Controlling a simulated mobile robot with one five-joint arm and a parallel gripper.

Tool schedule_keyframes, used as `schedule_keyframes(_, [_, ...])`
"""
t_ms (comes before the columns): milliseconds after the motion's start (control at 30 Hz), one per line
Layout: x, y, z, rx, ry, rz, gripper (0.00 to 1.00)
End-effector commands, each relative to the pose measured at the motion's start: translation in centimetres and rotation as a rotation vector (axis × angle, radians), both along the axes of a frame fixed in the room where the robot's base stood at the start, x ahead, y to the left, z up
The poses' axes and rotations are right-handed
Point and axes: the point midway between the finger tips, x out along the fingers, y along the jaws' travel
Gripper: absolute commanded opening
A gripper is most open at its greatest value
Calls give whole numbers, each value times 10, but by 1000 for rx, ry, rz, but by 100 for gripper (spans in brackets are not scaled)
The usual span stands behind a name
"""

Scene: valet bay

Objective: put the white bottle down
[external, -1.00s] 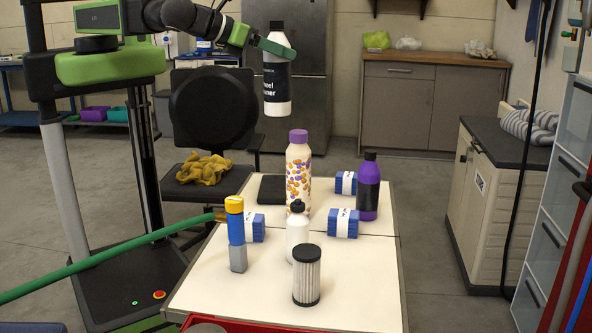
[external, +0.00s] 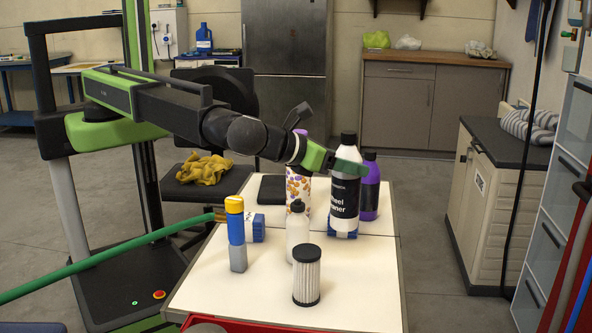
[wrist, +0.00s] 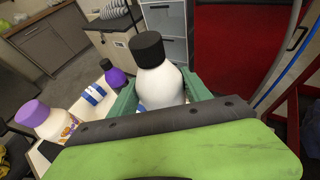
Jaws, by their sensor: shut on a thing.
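The white bottle (external: 345,191), with a black cap and a black "Wheel Cleaner" label, is upright between the jaws of my gripper (external: 345,166). The jaws are shut on its upper part. In the wrist view the bottle (wrist: 158,84) stands between the green jaws, cap towards the camera, with its lower part hidden. In the external view its base overlaps a blue banded pack (external: 343,234) on the white table (external: 358,285). I cannot tell whether the base touches anything.
A purple bottle (external: 369,190) stands just right of the held bottle. A patterned bottle (external: 297,185), a small white bottle (external: 298,231), a filter (external: 306,276) and a blue-yellow bottle (external: 236,232) stand to the left or nearer. The table's front right is clear.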

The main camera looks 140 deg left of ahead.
Motion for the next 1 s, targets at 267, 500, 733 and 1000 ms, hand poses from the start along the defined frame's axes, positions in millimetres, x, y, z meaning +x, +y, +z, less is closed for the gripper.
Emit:
schedule_keyframes(267, [0,0,-18,1,0,0,0])
schedule_keyframes(500, [0,0,-65,2,0,0,0])
schedule_keyframes(733, [0,0,-71,2,-1,-1,0])
schedule_keyframes(1000, [0,0,-103,2,-1,-1,0])
